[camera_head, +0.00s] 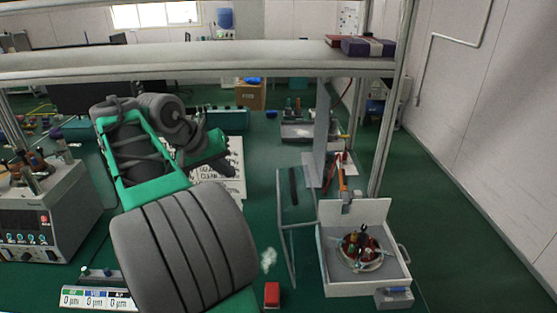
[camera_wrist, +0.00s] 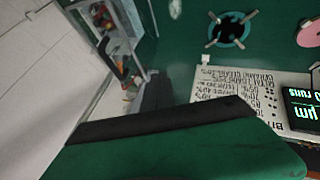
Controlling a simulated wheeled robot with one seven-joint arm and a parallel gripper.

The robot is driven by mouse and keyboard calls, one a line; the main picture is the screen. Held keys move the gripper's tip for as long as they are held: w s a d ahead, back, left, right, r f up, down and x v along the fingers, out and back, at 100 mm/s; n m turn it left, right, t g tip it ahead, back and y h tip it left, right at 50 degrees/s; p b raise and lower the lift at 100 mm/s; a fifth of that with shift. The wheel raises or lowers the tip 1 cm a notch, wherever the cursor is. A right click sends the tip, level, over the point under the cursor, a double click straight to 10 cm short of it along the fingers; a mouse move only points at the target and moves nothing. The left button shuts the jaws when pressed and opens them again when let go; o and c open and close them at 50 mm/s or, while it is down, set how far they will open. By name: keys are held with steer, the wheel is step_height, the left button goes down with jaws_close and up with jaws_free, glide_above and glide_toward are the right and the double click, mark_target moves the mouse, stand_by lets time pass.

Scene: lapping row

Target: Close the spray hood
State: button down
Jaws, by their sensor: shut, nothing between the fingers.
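The spray hood (camera_head: 333,262) is a white open-topped box at the lower right in the head view. A round plate with several red, green and dark pieces (camera_head: 362,250) sits inside it. A thin grey-framed panel (camera_head: 283,228) stands upright at its left, swung away from the box, so the hood looks open. My gripper (camera_head: 222,163) is shut and empty, over the bench to the left of the hood and apart from it. In the wrist view a dark-edged green part of mine fills the bottom; the fingertips are not clear there.
A printed card (camera_head: 232,168) lies under my gripper; it also shows in the wrist view (camera_wrist: 235,98). A red block (camera_head: 272,294) lies left of the hood. A shelf (camera_head: 200,58) and posts span above the bench. A grey instrument (camera_head: 45,215) stands left.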

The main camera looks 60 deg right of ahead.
steer(key=s+d+r+m+g, duration=0.2)
steer(key=s+d, duration=0.1)
steer(key=s, duration=0.1)
steer(key=b, duration=0.1)
glide_above(280, 196)
steer(key=shift+f, duration=3.8)
steer(key=shift+s+a, duration=0.1)
